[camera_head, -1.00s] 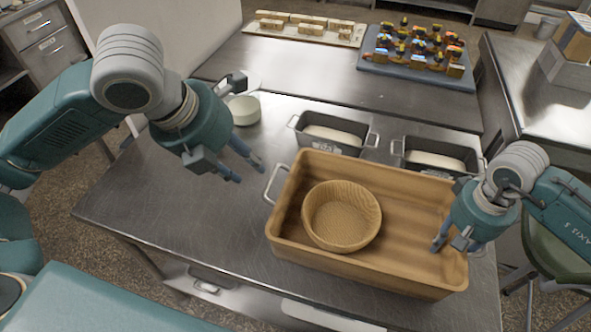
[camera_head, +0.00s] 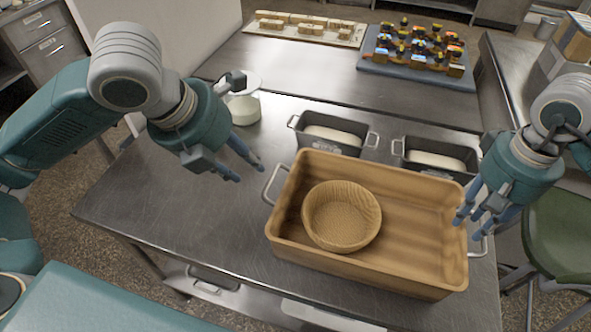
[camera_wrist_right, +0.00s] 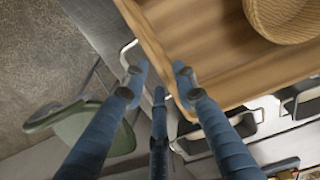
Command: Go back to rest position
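My left gripper (camera_head: 243,167) hangs over the left part of the steel table, left of the wooden tray, with its fingers apart and nothing between them. My right gripper (camera_head: 468,222) is above the right end of the wooden tray (camera_head: 413,205). In the right wrist view its fingers (camera_wrist_right: 160,88) are spread and empty, over the tray's edge. A round wicker basket (camera_head: 341,216) sits inside the tray on its left side. It shows in part at the top right of the right wrist view (camera_wrist_right: 287,18).
Two metal pans with dough, a left one (camera_head: 332,134) and a right one (camera_head: 436,160), stand behind the tray. A white container (camera_head: 244,108) stands behind my left gripper. A blue tray of small items (camera_head: 418,50) and a board of loaves (camera_head: 305,30) lie further back. A green chair (camera_head: 562,235) stands right.

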